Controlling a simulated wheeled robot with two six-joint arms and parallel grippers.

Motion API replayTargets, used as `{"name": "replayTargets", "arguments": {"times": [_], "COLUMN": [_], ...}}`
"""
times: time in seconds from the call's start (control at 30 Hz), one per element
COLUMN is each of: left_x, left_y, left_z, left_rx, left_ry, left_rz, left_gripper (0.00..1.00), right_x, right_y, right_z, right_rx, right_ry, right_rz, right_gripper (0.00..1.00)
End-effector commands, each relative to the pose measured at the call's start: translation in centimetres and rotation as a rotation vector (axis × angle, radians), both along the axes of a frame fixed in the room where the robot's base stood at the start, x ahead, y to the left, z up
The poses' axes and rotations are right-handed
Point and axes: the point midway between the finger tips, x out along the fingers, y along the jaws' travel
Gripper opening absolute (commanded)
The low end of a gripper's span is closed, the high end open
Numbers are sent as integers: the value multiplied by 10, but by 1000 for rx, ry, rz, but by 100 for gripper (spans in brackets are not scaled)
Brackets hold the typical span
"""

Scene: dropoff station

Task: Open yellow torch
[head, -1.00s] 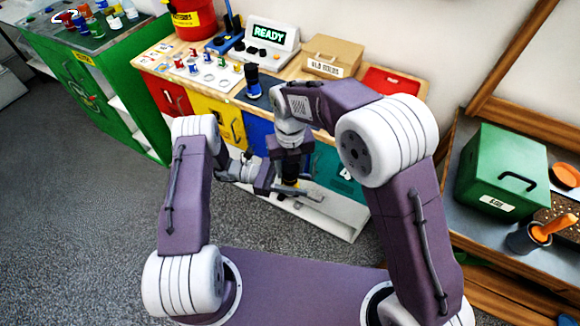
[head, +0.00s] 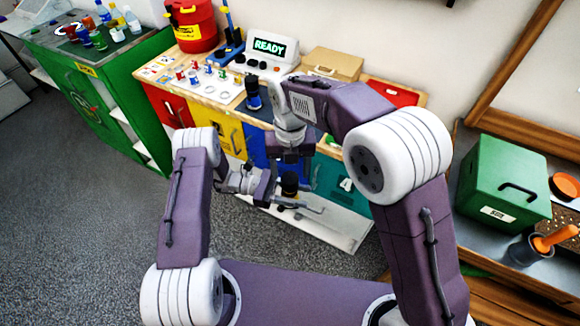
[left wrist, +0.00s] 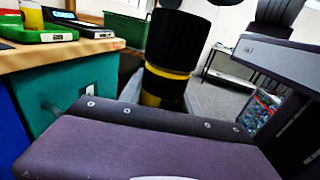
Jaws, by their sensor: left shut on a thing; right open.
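The yellow torch (left wrist: 165,73) stands upright in the left wrist view, with a wide black head and yellow bands on a black body. In the head view its dark top (head: 289,180) shows small, between my two grippers. My left gripper (head: 287,197) is shut on the torch's lower part. My right gripper (head: 292,157) is open above the torch, pointing down, with a small gap to its top. The torch's lower end is hidden by my left gripper.
The workbench (head: 215,98) behind carries a READY display (head: 269,46), a dark blue-black cylinder (head: 253,92), a cardboard box (head: 331,63) and a red canister (head: 191,25). A green box (head: 505,183) stands on the right. Open floor lies at left.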

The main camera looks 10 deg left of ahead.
Motion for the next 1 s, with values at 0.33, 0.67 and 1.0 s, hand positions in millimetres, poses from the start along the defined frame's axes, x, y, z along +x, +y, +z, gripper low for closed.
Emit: {"name": "replayTargets", "arguments": {"times": [0.33, 0.67, 1.0], "left_x": [0, 0, 0], "left_y": [0, 0, 0], "left_z": [1, 1, 1], "left_rx": [-1, -1, -1], "left_ry": [0, 0, 0], "left_rz": [0, 0, 0], "left_gripper": [0, 0, 0], "right_x": [-4, -4, -3], "right_y": [-3, -3, -2], "right_z": [3, 12, 25], "right_rx": [-23, -39, 33], "right_ry": [8, -9, 25], "right_rz": [-1125, -2261, 3092], "right_gripper": [61, 61, 61]}}
